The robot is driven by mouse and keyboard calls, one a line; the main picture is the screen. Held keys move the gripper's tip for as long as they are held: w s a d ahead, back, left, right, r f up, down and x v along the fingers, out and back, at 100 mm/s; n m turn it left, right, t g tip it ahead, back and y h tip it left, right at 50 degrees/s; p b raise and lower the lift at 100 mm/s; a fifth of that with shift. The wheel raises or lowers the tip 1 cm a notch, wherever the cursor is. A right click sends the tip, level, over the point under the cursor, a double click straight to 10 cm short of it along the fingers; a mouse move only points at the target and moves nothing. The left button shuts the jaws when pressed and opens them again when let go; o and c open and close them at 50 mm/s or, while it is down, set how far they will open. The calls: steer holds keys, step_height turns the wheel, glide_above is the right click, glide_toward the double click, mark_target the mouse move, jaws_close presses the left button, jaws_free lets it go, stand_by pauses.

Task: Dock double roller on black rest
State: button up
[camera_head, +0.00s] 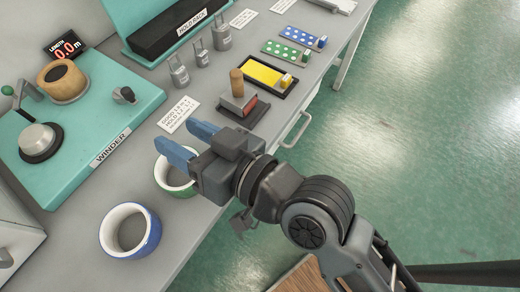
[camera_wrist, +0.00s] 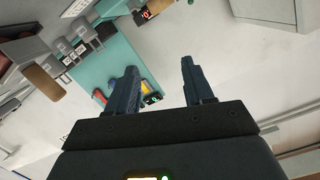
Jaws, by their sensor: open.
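My gripper (camera_head: 180,136) is open, its two blue fingers apart with nothing between them; they also show in the wrist view (camera_wrist: 159,66). I cannot surely pick out the double roller. A wooden-handled tool (camera_head: 237,83) with a dark, red-edged block stands just beyond my gripper, apart from it; its handle appears to show in the wrist view (camera_wrist: 44,84). A long black block (camera_head: 168,35) sits in a teal holder at the back and may be the black rest.
A teal winder (camera_head: 75,180) with a wooden spool (camera_head: 62,82) is at left. Grey weights (camera_head: 179,70), a yellow pad in a black tray (camera_head: 268,76) and dotted cards (camera_head: 286,53) line the bench. The floor at right is clear.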

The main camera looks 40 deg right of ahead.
steer(key=s+d+f+h, duration=0.1)
steer(key=s+d, duration=0.4)
steer(key=s, duration=0.3)
steer(key=s+d+h, duration=0.2)
steer(key=s+d, duration=0.3)
steer(key=s, duration=0.3)
steer(key=s+d+f+h, duration=0.1)
steer(key=s+d+h, duration=0.1)
steer(key=s+d, duration=0.3)
steer(key=s, duration=0.3)
steer(key=shift+s+d+f+g, duration=0.25)
steer(key=shift+d+f+g, duration=0.05)
steer(key=shift+d+g, duration=0.1)
